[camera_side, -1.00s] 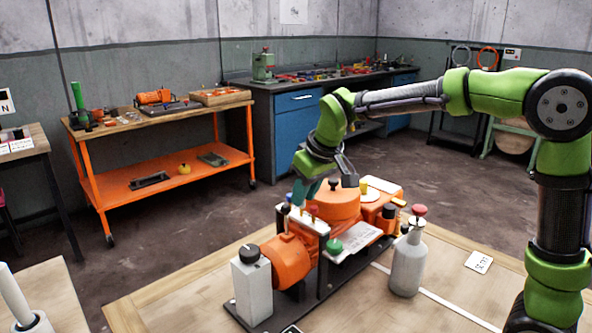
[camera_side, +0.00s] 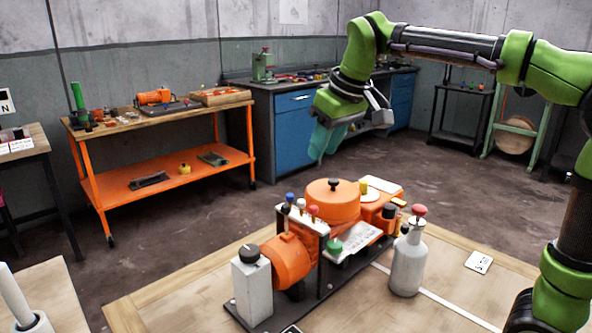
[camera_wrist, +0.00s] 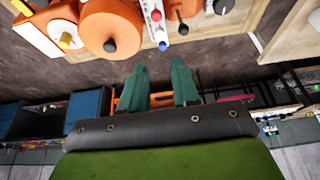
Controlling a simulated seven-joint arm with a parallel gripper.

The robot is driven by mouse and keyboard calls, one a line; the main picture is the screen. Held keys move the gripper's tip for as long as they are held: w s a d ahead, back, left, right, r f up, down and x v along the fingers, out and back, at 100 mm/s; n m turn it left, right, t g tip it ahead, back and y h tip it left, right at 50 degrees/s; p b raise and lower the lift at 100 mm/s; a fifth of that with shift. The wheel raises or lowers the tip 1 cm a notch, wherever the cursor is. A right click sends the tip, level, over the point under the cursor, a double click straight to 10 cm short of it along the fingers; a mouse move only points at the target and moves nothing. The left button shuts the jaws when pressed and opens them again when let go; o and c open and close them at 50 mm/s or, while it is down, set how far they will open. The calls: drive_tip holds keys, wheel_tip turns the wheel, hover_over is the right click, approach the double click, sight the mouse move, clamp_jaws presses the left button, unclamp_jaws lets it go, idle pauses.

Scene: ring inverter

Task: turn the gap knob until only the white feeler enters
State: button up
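An orange machine (camera_side: 332,205) stands on a dark base on the wooden table. A rack beside its round drum holds feelers with blue (camera_side: 290,197), white (camera_side: 301,203) and red (camera_side: 313,210) tops. These tops also show in the wrist view: blue (camera_wrist: 163,46), white (camera_wrist: 155,29), red (camera_wrist: 156,15). A black-handled piece (camera_wrist: 183,29) is beside them. A black knob (camera_side: 249,253) sits on the grey post at the front left; I cannot tell whether it is the gap knob. My gripper (camera_side: 324,152) is raised above and behind the machine, its teal fingers (camera_wrist: 161,80) apart and empty.
A grey bottle with a red top (camera_side: 407,262) stands right of the machine. A green knob (camera_side: 334,246) and a white label plate are at its front. An orange cart (camera_side: 165,185) and a blue bench (camera_side: 300,135) are behind. The air around my gripper is clear.

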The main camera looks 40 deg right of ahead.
drive_tip(key=v, duration=0.4)
